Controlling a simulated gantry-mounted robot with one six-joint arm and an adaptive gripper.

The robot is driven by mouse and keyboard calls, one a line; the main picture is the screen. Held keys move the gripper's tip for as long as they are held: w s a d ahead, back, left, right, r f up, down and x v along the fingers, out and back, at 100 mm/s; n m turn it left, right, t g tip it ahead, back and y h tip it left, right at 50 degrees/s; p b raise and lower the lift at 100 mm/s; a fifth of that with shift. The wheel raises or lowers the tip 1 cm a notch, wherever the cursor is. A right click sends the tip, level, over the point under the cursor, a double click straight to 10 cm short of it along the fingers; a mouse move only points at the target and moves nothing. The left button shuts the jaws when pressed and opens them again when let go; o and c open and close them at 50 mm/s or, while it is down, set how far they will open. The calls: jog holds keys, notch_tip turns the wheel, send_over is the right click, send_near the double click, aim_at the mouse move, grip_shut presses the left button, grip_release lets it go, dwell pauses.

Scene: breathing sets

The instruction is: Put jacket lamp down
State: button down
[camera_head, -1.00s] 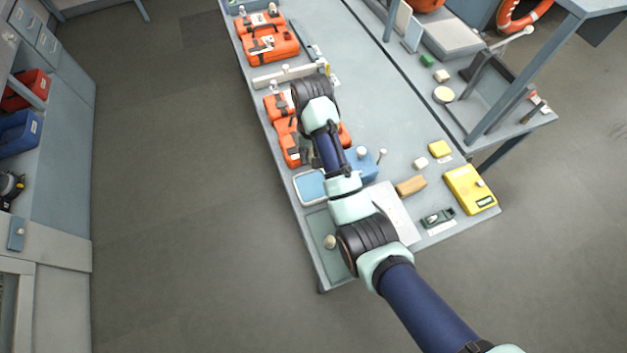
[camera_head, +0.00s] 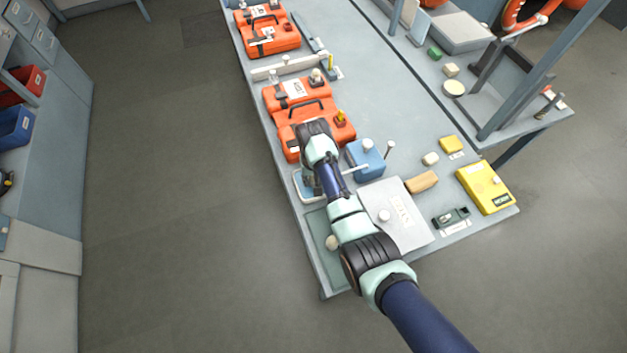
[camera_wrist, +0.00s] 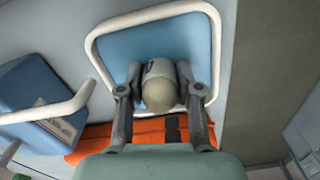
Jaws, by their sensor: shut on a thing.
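The jacket lamp (camera_wrist: 160,92) shows in the wrist view as a small grey body with a pale rounded dome. My gripper (camera_wrist: 160,78) is shut on it, one finger on each side. Behind the lamp is a blue tray with a white raised rim (camera_wrist: 92,42). The lamp appears over its blue floor; I cannot tell if they touch. In the head view the tray (camera_head: 298,190) lies at the table's left edge, partly covered by my arm. The lamp and fingertips are hidden there beneath my wrist.
An orange case (camera_head: 286,122) lies just beyond the tray, and a second orange case (camera_head: 268,32) lies farther back. A blue box (camera_head: 366,158) with a pale bar stands right of the tray. A white board (camera_head: 405,228) and a yellow case (camera_head: 487,187) are nearer.

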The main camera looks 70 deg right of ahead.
jog(key=shift+f, duration=0.15)
jog(key=shift+f, duration=0.15)
jog(key=c, duration=0.8)
grip_release()
notch_tip(320, 180, up, 12)
jog(key=p, duration=0.2)
jog(key=shift+r+p, duration=0.2)
jog(key=shift+p, duration=0.15)
jog(key=shift+w, duration=0.1)
